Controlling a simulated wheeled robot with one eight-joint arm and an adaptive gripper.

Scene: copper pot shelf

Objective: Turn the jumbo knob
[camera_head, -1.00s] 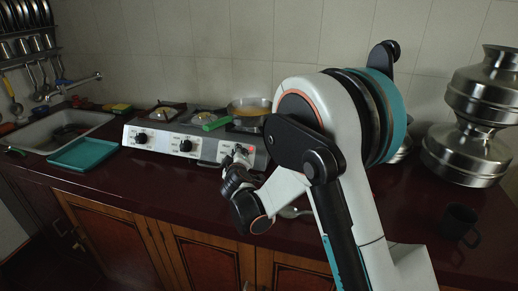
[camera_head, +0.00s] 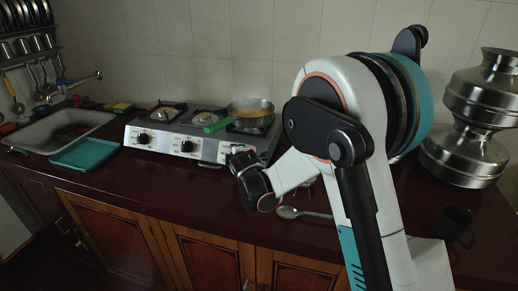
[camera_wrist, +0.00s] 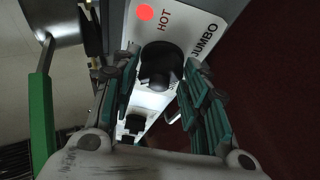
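The jumbo knob (camera_wrist: 160,62) is a round black knob beside the printed words HOT and JUMBO on the stove's white front panel. In the wrist view it sits between the two teal-padded fingers of my gripper (camera_wrist: 163,80), with one finger on each side. The fingers look spread, with narrow gaps to the knob; contact is not clear. The stove (camera_head: 205,140) also shows a left knob (camera_head: 142,138) and a middle knob (camera_head: 186,146).
A pan (camera_head: 250,107) with a green handle (camera_head: 217,125) sits on the right burner. A spoon (camera_head: 300,213) lies on the dark red counter by my arm. A teal tray (camera_head: 85,153), steel pots (camera_head: 470,150) and a dark mug (camera_head: 457,225) stand farther off.

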